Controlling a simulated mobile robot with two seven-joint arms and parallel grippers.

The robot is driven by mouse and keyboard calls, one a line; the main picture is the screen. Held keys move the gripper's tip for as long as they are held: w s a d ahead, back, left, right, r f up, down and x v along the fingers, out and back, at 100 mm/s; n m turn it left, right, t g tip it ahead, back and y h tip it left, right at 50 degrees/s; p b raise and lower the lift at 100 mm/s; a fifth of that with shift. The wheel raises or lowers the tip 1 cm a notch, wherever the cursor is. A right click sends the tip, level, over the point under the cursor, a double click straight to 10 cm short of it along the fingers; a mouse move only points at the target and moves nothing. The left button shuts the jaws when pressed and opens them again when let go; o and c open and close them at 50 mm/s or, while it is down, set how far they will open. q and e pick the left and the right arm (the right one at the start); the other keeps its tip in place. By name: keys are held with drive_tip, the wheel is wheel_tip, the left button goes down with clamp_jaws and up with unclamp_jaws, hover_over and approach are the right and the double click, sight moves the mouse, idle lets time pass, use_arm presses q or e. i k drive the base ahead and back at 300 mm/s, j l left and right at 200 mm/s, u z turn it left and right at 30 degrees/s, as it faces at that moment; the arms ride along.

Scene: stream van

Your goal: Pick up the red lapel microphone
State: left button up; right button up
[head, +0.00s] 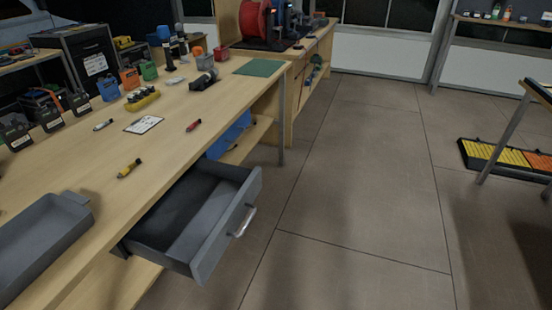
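A small red item with a dark end (194,125) lies on the wooden workbench (190,103), near its front edge; it looks like the red lapel microphone. A similar yellow item (129,169) lies closer on the same bench, and a whitish one (103,125) lies farther left. A white card with dark print (144,125) lies between the whitish and red items. Neither of my grippers is in view.
A grey drawer (205,220) under the bench is pulled out into the room and looks empty. A grey tray (40,235) sits at the bench's near left. A green mat (259,67) lies at the far end. The floor (355,190) to the right is clear.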

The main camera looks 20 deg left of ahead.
sight(191, 126)
drive_tip(key=i+j+u, duration=0.2)
drive_tip(key=j+u, duration=0.25)
drive_tip(key=i+j+u, duration=0.4)
drive_tip(key=k+j+u, duration=0.15)
drive_tip(key=k, duration=1.15)
drive_tip(key=k+u, duration=0.1)
drive_tip(key=u, duration=1.4)
drive_tip(key=l+u, duration=1)
drive_tip(key=k+l, duration=0.1)
drive_tip(key=l, duration=1.35)
drive_tip(key=k+l, duration=0.15)
drive_tip(key=l, duration=1.25)
drive_tip(key=k+l, duration=0.15)
drive_tip(key=l, duration=1.3)
drive_tip(key=k, duration=0.05)
